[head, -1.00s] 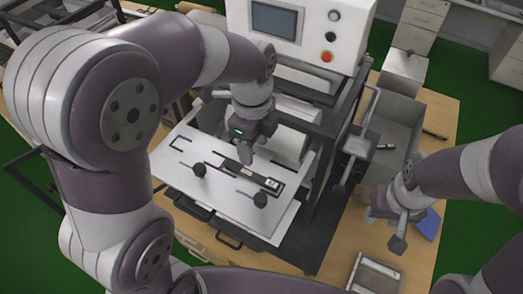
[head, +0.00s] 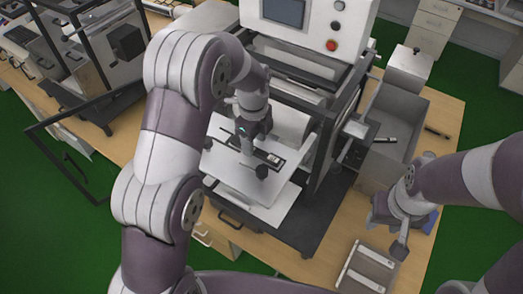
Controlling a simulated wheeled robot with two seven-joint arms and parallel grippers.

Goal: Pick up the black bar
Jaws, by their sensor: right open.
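A long, thin black piece (head: 267,157) with a light window near its right end lies on the white plate (head: 268,190) of the machine. My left gripper (head: 246,148) points down at the left part of this piece and hides some of it. I cannot tell whether it touches the piece or whether its fingers are apart. Another small dark bar (head: 384,140) lies in the grey bin, and a dark bar (head: 437,132) lies on the wooden table at the right. My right gripper (head: 386,234) is open and empty above the table's right side.
The machine (head: 308,40) with its screen and red button stands behind the plate. The grey bin (head: 402,122) is to the right. A light metal frame (head: 366,268) lies at front right.

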